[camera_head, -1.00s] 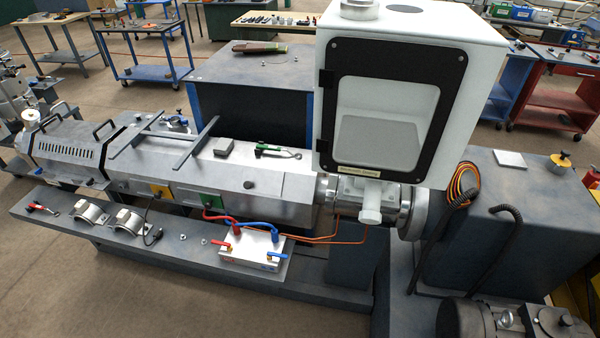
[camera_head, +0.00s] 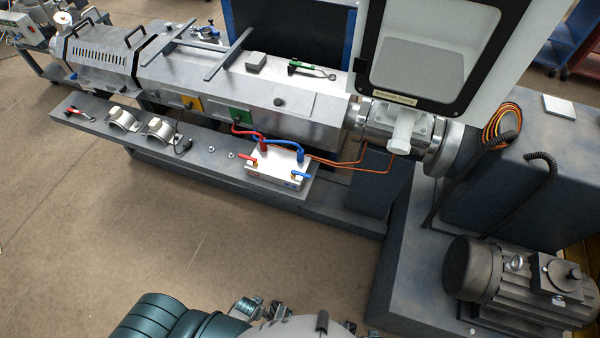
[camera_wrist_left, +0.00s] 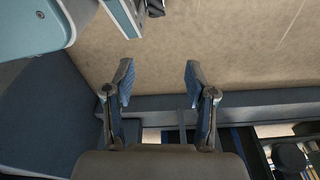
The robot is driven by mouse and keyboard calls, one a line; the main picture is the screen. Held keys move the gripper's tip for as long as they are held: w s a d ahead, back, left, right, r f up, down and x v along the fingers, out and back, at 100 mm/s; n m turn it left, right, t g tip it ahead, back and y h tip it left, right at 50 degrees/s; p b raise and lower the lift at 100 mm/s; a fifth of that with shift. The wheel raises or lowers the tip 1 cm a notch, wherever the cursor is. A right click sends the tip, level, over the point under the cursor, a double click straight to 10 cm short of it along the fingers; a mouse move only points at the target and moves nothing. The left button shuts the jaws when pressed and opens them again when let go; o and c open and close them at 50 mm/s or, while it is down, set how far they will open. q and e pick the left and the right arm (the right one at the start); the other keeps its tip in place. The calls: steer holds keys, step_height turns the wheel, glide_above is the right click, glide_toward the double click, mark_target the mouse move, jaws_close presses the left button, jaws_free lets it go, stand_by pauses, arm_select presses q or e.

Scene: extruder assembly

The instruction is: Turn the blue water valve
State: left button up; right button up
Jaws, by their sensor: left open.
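The blue water valve (camera_head: 300,175) is a small blue lever on the front right of a white-silver manifold box (camera_head: 276,172). The box sits on the long grey ledge in front of the extruder. A red lever (camera_head: 248,160) is at the box's left, and a red and a blue hose rise from its top. In the left wrist view, my left gripper (camera_wrist_left: 159,82) is open and empty, its two fingers apart over bare floor. The valve is not seen in that view. My right gripper is not seen.
The extruder barrel (camera_head: 310,110) runs behind the ledge (camera_head: 215,160). Two metal clamps (camera_head: 160,130) lie on the ledge left of the box. A motor (camera_head: 520,275) stands at the lower right. The floor (camera_head: 180,220) before the ledge is clear.

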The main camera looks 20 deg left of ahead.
mark_target(300, 175)
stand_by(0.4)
